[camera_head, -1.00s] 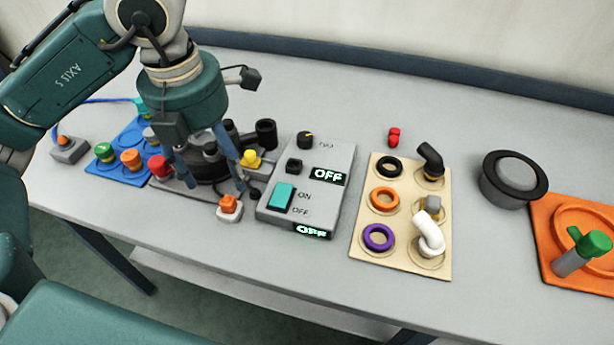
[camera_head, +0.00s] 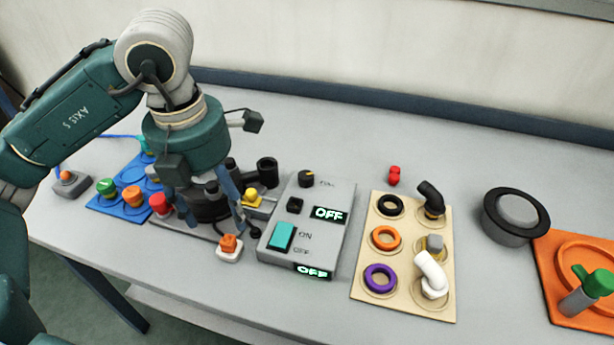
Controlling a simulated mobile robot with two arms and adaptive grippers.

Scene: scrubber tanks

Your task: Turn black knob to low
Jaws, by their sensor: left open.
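A grey control box (camera_head: 336,215) stands at the middle of the table in the head view. On its top edge is a round black knob (camera_head: 306,179) with an orange mark, beside a small label I cannot read. A smaller black knob (camera_head: 295,205) sits below it, left of a lit display reading OFF (camera_head: 328,214). A teal rocker switch (camera_head: 281,236) is marked ON and OFF, with a second OFF display (camera_head: 313,271) on the front. My left gripper (camera_head: 212,208) is open, pointing down left of the box, over dark round parts that it partly hides. My right gripper is not seen.
Left of the box are a blue board (camera_head: 108,205) with coloured knobs, and an orange-topped button (camera_head: 229,247). To its right are a beige board (camera_head: 405,290) with rings and pipes, a black-rimmed pot (camera_head: 513,215) and an orange plate (camera_head: 553,263). Bare table lies behind the box.

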